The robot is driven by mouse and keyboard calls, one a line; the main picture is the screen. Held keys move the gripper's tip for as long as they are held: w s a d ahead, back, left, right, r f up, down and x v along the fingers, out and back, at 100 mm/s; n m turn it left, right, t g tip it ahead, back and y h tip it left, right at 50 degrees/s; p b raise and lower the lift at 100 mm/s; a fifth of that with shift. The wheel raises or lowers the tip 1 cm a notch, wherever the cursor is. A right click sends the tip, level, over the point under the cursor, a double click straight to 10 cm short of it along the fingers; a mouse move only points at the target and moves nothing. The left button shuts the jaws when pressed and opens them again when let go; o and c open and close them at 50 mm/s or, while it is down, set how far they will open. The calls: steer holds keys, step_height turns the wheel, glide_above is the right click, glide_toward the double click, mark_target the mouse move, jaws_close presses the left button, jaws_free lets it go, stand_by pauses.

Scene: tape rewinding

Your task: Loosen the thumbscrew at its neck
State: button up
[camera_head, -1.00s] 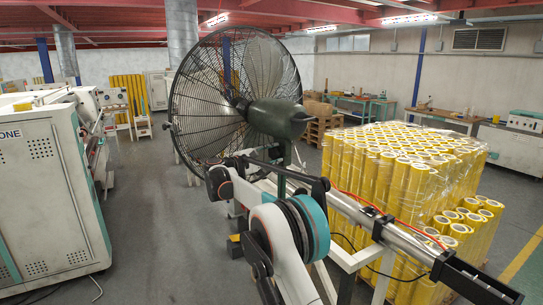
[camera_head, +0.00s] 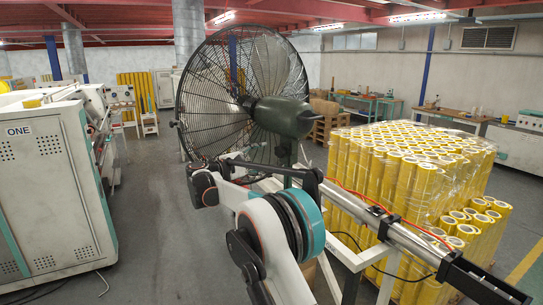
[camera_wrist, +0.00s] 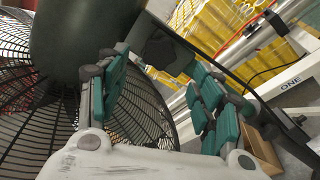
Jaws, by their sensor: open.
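The big fan shows in the head view with its dark green motor housing (camera_head: 280,116) and round wire cage (camera_head: 205,95). In the wrist view the green housing (camera_wrist: 80,40) fills the upper left. A dark, lobed thumbscrew (camera_wrist: 160,50) sits at the fan's neck, just right of the housing. My gripper (camera_wrist: 158,66) is open, its teal-padded fingers on either side of the thumbscrew in the picture. I see no contact, and the remaining distance is hard to judge.
Wrapped yellow rolls (camera_head: 400,165) stand on the right, close to the fan. A white frame with a metal rail (camera_head: 400,232) runs beside my arm. A white machine (camera_head: 50,190) stands at left. Clear grey floor (camera_head: 155,225) lies between it and the fan.

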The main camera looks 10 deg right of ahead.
steer(key=shift+v, duration=1.95)
steer(key=s+d+f+m+g+y+b, duration=0.15)
steer(key=s+d+y+b, duration=0.4)
steer(key=s, duration=0.75)
steer(key=s+d+f+m+g+y+b, duration=0.1)
steer(key=s+d+f+m+y+b, duration=0.15)
steer(key=s+d, duration=0.75)
steer(key=s+a+f+m+y+b, duration=0.2)
steer(key=s+f, duration=0.4)
steer(key=s, duration=0.4)
steer(key=s+a+f+m+y+b, duration=0.1)
steer(key=s+f+m+y+b, duration=0.1)
steer(key=s+f, duration=0.5)
steer(key=s+a+f+m+y+b, duration=0.2)
steer(key=s+f, duration=0.5)
steer(key=s, duration=0.7)
steer(key=shift+s+a+t+y, duration=0.3)
steer(key=shift+t+y, duration=0.05)
steer(key=shift+y, duration=0.45)
